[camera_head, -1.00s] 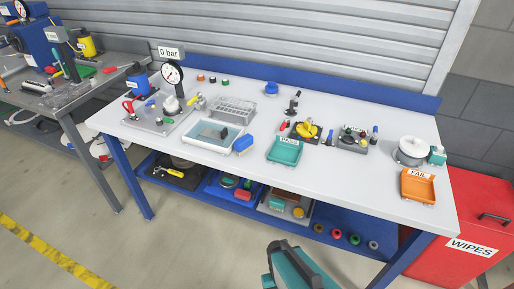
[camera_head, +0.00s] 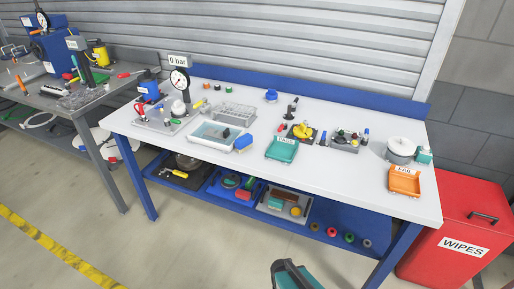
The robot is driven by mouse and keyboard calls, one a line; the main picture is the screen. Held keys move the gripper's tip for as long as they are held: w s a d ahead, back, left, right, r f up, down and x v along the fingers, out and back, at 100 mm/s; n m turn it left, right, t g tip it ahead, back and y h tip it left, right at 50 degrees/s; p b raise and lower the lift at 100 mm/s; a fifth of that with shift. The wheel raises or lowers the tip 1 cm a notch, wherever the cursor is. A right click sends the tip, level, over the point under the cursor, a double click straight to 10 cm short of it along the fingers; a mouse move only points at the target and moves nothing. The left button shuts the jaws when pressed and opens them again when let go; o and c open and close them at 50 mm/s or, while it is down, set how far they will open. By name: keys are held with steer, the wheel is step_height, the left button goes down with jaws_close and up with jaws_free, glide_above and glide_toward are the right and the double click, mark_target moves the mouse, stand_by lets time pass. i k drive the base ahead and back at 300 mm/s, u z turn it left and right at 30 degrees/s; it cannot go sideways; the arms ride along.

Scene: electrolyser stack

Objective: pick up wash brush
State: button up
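A small blue block-shaped thing (camera_head: 244,143), possibly the wash brush, lies on the white bench top just right of a shallow white tray (camera_head: 203,143). It is too small for me to tell bristles or a handle. A dark object (camera_head: 226,132) lies in the tray; I cannot tell what it is. A teal and dark part of my own arm shows at the bottom edge of the view, well in front of the bench. No gripper fingers are visible.
The bench (camera_head: 345,183) also bears a teal PASS tray (camera_head: 282,149), an orange FAIL tray (camera_head: 404,180) and a gauge stand (camera_head: 180,82). A wire rack (camera_head: 233,116) stands behind the white tray. A red WIPES bin (camera_head: 465,216) stands at right. Floor in front is clear.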

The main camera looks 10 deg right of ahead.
mark_target(243, 143)
steer(key=k, duration=0.4)
steer(key=u, duration=0.15)
steer(key=i, duration=0.9)
steer(key=z, duration=1.55)
steer(key=k, duration=0.1)
steer(key=u, duration=3.1)
